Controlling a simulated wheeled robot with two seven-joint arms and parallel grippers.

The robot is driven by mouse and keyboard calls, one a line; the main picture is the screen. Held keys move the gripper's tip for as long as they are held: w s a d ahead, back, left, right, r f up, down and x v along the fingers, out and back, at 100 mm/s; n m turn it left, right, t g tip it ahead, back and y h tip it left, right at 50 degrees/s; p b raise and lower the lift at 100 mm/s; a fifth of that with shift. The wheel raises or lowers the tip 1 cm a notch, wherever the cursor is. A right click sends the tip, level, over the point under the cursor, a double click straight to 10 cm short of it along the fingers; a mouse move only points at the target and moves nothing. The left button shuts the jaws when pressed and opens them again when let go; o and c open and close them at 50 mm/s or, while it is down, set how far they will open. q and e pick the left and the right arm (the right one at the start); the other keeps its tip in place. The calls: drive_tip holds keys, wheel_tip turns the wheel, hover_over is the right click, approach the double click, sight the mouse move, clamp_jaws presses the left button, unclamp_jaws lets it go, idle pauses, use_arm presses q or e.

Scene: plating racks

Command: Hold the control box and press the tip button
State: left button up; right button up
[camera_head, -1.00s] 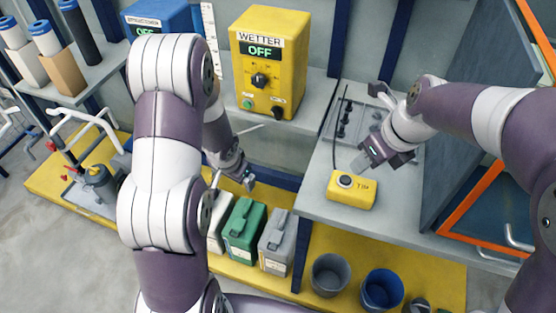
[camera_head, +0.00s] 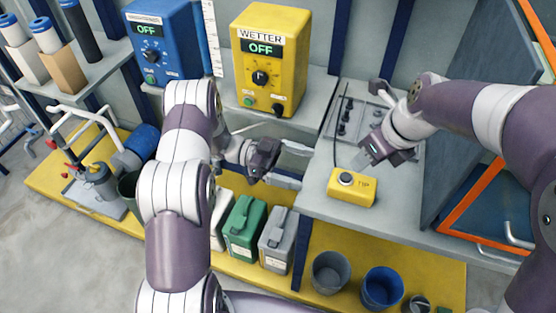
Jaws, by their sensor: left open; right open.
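The yellow control box (camera_head: 352,188), marked "TIP", lies on the grey bench top near its front edge. Its round dark button (camera_head: 346,179) faces up at the left of its top face, and a dark cable runs back from it. My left gripper (camera_head: 292,164) is open and empty, to the left of the box at the bench edge, its fingers pointing right toward the box and apart from it. My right gripper (camera_head: 364,165) is just above and behind the box, pointing down and left; its fingertips are small here, and I cannot tell if they touch the box.
A yellow WETTER unit (camera_head: 268,62) and a blue unit (camera_head: 163,40), both showing OFF, stand at the back. A tray with dark pegs (camera_head: 345,112) lies behind the control box. Several jugs (camera_head: 244,228) and buckets (camera_head: 382,288) stand below. An orange-framed panel (camera_head: 470,205) is at right.

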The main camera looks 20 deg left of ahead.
sight(346, 178)
use_arm(q)
drive_tip(key=d, duration=0.7)
drive_tip(key=c, duration=1.3)
use_arm(e)
clamp_jaws()
idle(0.9)
